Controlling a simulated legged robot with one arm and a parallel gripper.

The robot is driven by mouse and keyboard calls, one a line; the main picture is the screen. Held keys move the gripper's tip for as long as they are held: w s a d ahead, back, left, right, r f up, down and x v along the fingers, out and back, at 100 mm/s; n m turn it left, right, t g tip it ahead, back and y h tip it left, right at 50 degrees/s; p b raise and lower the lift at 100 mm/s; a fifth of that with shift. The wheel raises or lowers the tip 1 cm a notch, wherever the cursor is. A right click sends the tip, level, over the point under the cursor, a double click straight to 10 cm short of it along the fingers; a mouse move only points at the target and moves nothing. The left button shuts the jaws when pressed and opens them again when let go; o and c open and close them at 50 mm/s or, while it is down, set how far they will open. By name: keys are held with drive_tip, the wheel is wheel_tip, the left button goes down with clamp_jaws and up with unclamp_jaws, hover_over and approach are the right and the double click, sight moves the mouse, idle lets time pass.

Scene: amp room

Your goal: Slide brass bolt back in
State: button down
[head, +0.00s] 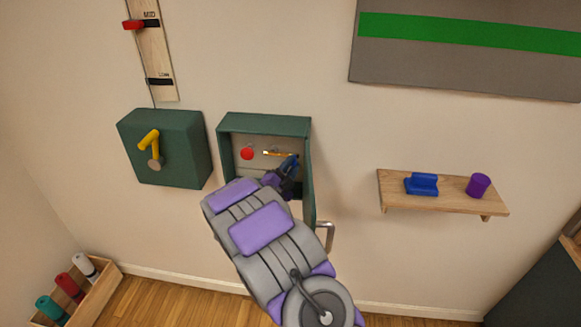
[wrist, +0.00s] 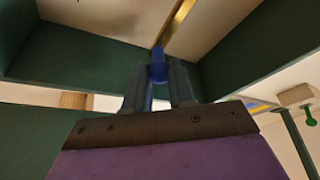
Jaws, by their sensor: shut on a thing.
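The brass bolt (head: 273,153) lies roughly level on the pale back panel inside the open green box (head: 265,124). In the wrist view the brass bar (wrist: 179,18) runs up to the top edge, with a blue knob (wrist: 158,66) at its near end. My gripper (head: 291,165) reaches into the right part of the box. In the wrist view its two fingers (wrist: 159,80) are shut on the blue knob. The arm hides the lower part of the box in the head view, and the bolt's far end is out of the wrist view.
A red round button (head: 247,153) sits left of the bolt. A green box with a yellow lever (head: 149,141) is to the left. A metal handle (head: 327,235) is below right. A wooden shelf (head: 440,198) holds a blue object and a purple cup. Green walls surround my fingers closely.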

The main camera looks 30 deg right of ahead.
sight(284, 154)
drive_tip(key=shift+f, duration=0.1)
drive_tip(key=w+a, duration=0.2)
drive_tip(key=a, duration=0.1)
drive_tip(key=shift+w+a+p, duration=0.2)
drive_tip(key=shift+a+p, duration=0.05)
drive_tip(key=shift+p, duration=0.1)
drive_tip(key=c, duration=1.2)
unclamp_jaws()
drive_tip(key=shift+w+a, duration=0.1)
drive_tip(key=shift+a, duration=0.1)
drive_tip(key=p+v, duration=0.1)
drive_tip(key=v, duration=1.6)
drive_tip(key=shift+a+f, duration=0.15)
drive_tip(key=shift+a, duration=0.05)
